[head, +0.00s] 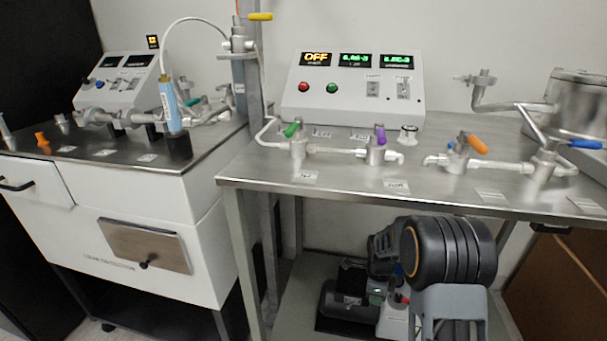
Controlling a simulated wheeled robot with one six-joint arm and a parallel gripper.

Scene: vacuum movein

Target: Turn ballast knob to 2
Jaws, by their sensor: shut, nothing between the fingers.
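A pump-like unit (345,305), dark with a small green-lit part, stands on the lower shelf under the right bench. A light housing with a red part (404,299) is beside it. A ballast knob cannot be made out at this size. My arm's large black, orange-ringed joint (450,252) stands in front of the shelf and hides part of this area. A dark slotted shape (383,250) behind the joint is unclear. My gripper's fingers do not show clearly anywhere.
The right steel bench (340,181) overhangs the shelf, with a leg (241,270) at its left. On it stand a control box (300,103) reading OFF and valves with green, purple, orange and blue handles. A white drawer cabinet (165,265) stands left. A brown panel (560,290) is right.

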